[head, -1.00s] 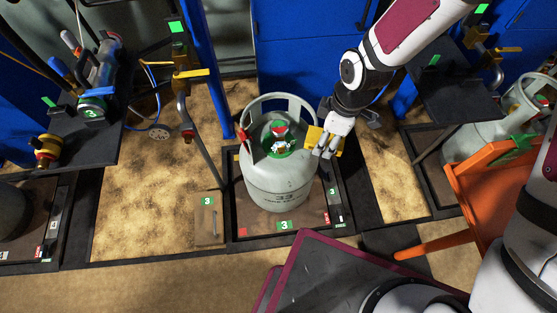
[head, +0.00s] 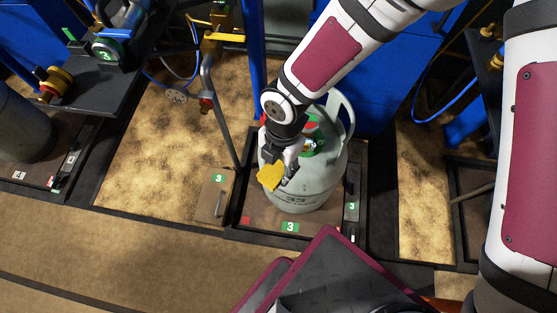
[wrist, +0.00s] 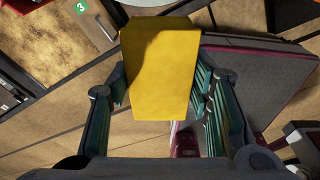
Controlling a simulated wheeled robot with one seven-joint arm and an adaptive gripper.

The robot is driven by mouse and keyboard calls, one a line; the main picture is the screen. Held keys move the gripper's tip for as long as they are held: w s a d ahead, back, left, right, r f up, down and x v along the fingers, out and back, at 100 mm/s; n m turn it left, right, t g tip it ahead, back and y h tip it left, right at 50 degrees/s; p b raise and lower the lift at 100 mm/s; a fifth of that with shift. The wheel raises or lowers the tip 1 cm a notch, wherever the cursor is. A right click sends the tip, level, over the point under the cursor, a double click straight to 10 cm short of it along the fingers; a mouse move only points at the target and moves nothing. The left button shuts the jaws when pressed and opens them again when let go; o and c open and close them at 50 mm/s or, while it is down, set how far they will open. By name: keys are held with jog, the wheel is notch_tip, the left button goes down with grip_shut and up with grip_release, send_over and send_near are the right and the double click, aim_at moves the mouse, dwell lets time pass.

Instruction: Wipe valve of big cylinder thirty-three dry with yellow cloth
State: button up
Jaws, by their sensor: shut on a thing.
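The big grey cylinder (head: 318,185), marked 33, stands upright on a scale platform in the head view. Its valve (head: 312,135), with a red and green top inside the collar, is partly hidden behind my arm. My gripper (head: 279,172) is at the front left of the cylinder's collar, shut on the yellow cloth (head: 270,177). In the wrist view the yellow cloth (wrist: 160,68) hangs between the two fingers of my gripper (wrist: 160,95). I cannot tell whether the cloth touches the cylinder.
The scale platform (head: 257,219) has a dark frame and a green 3 label. A brown box (head: 213,200) marked 3 is on its left. A pipe stand (head: 211,80) with a yellow handle rises behind the box. A dark shelf (head: 75,92) is at upper left.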

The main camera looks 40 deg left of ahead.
jog(key=shift+w, duration=0.1)
jog(key=w+f+b, duration=0.1)
jog(key=w+f, duration=0.2)
jog(key=w, duration=0.6)
jog(key=shift+w+a+f, duration=0.2)
jog(key=shift+f, duration=0.1)
jog(key=shift+w, duration=0.3)
jog(key=shift+c, duration=1.1)
jog(key=shift+w, duration=0.35)
